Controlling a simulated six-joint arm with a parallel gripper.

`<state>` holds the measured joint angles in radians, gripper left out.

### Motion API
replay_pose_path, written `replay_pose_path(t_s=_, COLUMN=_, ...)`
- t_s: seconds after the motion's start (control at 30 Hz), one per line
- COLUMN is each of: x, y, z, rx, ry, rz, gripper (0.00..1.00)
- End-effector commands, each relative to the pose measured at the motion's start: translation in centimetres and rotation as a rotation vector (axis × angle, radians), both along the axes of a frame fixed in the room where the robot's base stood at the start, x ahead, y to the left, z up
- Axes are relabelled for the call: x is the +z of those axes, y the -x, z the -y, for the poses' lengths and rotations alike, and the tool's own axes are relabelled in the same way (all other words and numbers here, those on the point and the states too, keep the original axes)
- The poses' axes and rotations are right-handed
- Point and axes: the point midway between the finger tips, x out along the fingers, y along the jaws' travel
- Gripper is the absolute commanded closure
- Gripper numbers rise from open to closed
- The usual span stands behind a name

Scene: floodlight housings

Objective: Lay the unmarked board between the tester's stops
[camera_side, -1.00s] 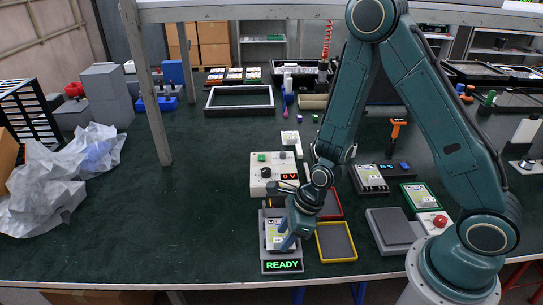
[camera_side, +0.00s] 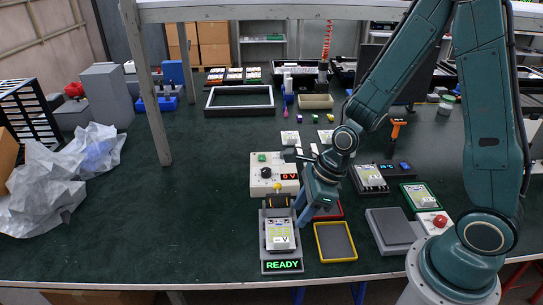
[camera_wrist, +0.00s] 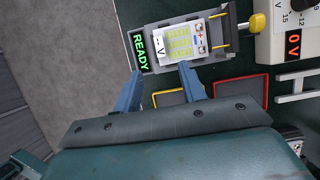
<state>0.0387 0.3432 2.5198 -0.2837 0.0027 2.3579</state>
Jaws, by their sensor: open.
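A white board (camera_side: 280,234) with yellow-green patches and a "-- V" label lies flat in the grey tester cradle (camera_side: 263,247) at the table's front. The cradle's display (camera_side: 282,265) reads READY. In the wrist view the board (camera_wrist: 178,43) sits between the cradle's raised sides, with the display (camera_wrist: 139,50) at its left end. Whether it touches every stop is hard to tell. My gripper (camera_side: 301,218) is open and empty, above and right of the board. Its two fingers show apart in the wrist view (camera_wrist: 160,72), clear of the board.
A voltage box (camera_side: 273,172) reading 0 V stands behind the cradle. A yellow-rimmed tray (camera_side: 317,242) and a red-rimmed tray (camera_side: 341,210) lie to its right. Other boards rest on a black holder (camera_side: 357,183) and a green-rimmed holder (camera_side: 408,201).

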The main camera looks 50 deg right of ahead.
Motion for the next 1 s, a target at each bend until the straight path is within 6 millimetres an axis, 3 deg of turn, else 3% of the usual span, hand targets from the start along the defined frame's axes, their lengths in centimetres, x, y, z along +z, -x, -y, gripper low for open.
replay_pose_path(t_s=0.3, x=2.4, y=0.7, z=0.7, rx=-0.001, ry=0.001, rz=0.002, gripper=0.59)
replay_pose_path(t_s=0.77, x=3.2, y=1.0, z=0.9, rx=0.006, ry=0.003, rz=0.001, gripper=0.59)
replay_pose_path(t_s=1.0, x=4.4, y=1.1, z=1.2, rx=0.112, ry=0.050, rz=0.044, gripper=0.59)
